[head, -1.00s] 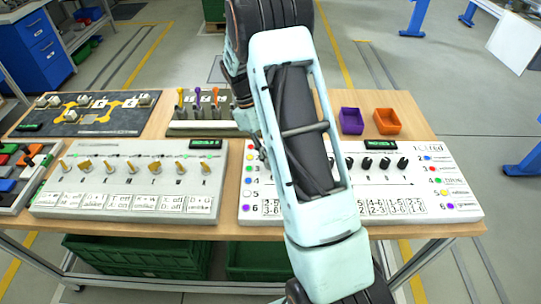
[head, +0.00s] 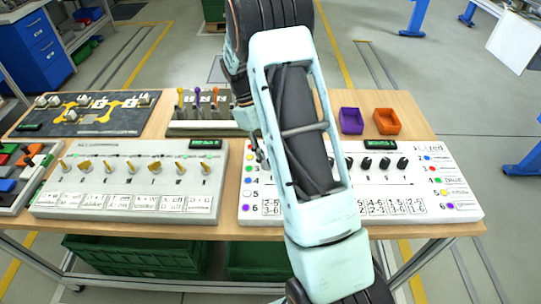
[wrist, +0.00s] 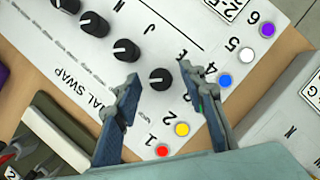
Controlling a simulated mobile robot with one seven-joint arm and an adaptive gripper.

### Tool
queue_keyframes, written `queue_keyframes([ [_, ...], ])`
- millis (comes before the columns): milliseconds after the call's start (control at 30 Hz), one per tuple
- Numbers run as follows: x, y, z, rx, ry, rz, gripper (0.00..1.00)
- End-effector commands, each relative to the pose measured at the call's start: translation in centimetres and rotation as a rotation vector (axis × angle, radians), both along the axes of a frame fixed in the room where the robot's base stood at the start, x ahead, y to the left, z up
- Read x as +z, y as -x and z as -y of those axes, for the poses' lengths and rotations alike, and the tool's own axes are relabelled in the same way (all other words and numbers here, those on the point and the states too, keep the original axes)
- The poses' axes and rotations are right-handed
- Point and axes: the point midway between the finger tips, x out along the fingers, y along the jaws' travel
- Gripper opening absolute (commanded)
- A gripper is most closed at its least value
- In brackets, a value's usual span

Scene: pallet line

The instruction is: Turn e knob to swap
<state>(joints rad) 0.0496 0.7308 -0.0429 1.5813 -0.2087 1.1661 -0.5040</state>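The white dial swap panel (head: 440,205) lies on the table at the right, partly hidden by my arm. Several black knobs (head: 385,163) stand in a row on it. In the wrist view the row runs diagonally, and the end knob (wrist: 160,79), nearest the numbered colour dots, sits between my fingertips. My gripper (wrist: 160,73) is open, with one finger on each side of that end knob; contact cannot be told. In the head view my arm hides most of the gripper.
Left of it is a panel with several gold knobs (head: 131,168). A block with coloured-handled tools (head: 198,105) stands behind. A small green display (head: 381,144) is on the dial panel.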

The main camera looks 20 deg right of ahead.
Motion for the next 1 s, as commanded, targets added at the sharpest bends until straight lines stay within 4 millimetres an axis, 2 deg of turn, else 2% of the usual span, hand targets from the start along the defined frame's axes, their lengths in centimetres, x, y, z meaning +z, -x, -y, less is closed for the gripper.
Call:
queue_keyframes([
  [533, 9.3, -3.4, -1.9, 0.001, 0.0, 0.004, 0.38],
  [700, 10.6, -3.8, -2.2, 0.0, 0.0, 0.002, 0.38],
  [1000, 10.8, -3.9, -2.2, 0.0, -0.001, 0.001, 0.38],
])
